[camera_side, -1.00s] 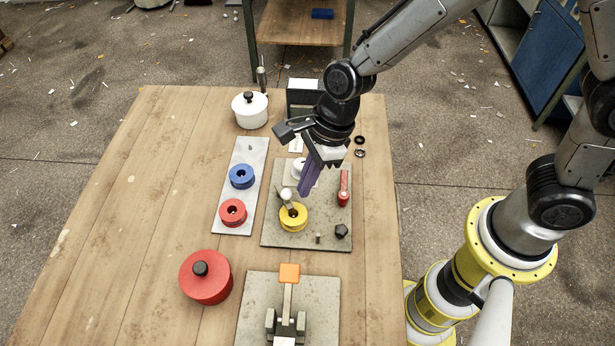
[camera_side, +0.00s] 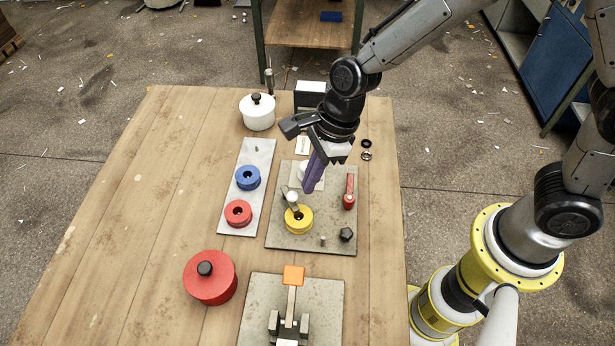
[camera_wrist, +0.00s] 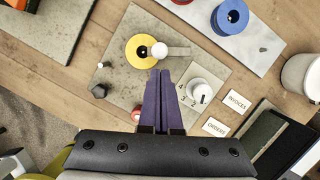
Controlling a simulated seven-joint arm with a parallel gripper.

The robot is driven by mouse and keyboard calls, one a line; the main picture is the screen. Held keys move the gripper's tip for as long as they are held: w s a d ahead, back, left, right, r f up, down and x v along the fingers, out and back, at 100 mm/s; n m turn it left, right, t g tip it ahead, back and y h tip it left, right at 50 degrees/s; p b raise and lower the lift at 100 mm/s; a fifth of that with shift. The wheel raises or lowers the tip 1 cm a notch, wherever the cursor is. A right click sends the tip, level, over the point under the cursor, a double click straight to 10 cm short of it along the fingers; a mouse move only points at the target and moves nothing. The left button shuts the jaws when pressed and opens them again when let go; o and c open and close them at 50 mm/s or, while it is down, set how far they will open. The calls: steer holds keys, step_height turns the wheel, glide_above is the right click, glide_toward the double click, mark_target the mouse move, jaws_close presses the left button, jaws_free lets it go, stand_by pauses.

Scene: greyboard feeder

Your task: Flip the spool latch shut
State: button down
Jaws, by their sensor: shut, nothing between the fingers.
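The yellow spool (camera_side: 299,219) sits on a grey board (camera_side: 335,238). A latch arm with a white ball knob (camera_side: 292,196) stands beside and partly over it in the side view. In the wrist view the white knob (camera_wrist: 159,49) overlaps the spool's (camera_wrist: 131,50) right part, and a pale bar runs right from it. I cannot tell the arm's exact tilt. My gripper (camera_side: 310,188) is shut and empty, with purple fingers, above the board just behind and right of the knob. In the wrist view the fingertips (camera_wrist: 160,73) appear just below the knob, apart from it in the picture.
A white numbered dial (camera_wrist: 200,93) lies right of my fingers in the wrist view. A red-handled part (camera_side: 349,192) and a black knob (camera_side: 346,235) are on the board's right. Blue (camera_side: 248,177) and red (camera_side: 238,213) spools stand on the left plate. An orange-topped lever (camera_side: 293,275) stands in front.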

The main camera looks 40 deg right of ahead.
steer(key=shift+s+d+r, duration=0.2)
steer(key=shift+s+d, duration=0.3)
steer(key=shift+s+d+r, duration=0.15)
steer(key=shift+s+d, duration=0.3)
steer(key=shift+d, duration=0.05)
steer(key=s+v, duration=0.1)
steer(key=v, duration=0.9)
steer(key=shift+s+a, duration=0.25)
steer(key=shift+s, duration=0.1)
